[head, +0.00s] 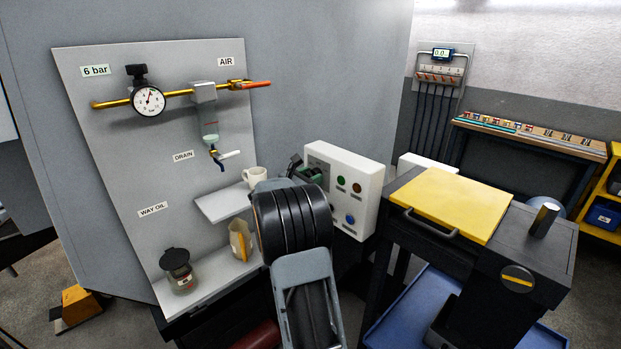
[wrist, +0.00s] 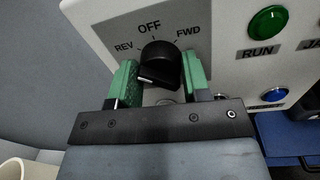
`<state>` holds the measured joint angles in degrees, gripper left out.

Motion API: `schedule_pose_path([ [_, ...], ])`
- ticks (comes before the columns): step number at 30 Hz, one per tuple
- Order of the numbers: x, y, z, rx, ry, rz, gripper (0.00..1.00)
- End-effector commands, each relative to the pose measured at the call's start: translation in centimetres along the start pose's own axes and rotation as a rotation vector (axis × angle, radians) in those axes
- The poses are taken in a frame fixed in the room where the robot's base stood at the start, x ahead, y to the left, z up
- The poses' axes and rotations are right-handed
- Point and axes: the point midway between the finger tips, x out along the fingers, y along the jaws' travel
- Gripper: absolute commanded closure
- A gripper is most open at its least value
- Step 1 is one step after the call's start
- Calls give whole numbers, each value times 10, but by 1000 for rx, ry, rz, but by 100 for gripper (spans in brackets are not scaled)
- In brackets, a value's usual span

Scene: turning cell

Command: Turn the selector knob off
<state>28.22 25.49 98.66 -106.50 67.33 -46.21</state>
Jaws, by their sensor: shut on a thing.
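The selector knob (wrist: 161,58) is black, on the grey plate of the control box, with REV at its left, OFF above and FWD at its right. In the head view my gripper (head: 297,166) is at the left part of the white control box (head: 372,174), and my arm hides the knob there.
A green RUN button (wrist: 268,22) and a blue button (wrist: 273,95) are right of the knob. A white mug (head: 254,178) stands on a shelf left of my arm; a cart with a yellow top (head: 455,203) stands to the right.

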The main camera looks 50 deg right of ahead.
Motion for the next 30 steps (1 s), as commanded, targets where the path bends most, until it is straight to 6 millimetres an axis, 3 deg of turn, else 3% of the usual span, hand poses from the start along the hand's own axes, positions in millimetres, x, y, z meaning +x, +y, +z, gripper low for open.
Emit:
schedule_pose_path([
  [5, 0, 0, 0, -1, 1, 0, 80],
  [14, 0, -1, -5, 59, -4, 0, 80],
  [30, 0, -2, -10, 501, -32, 3, 80],
])
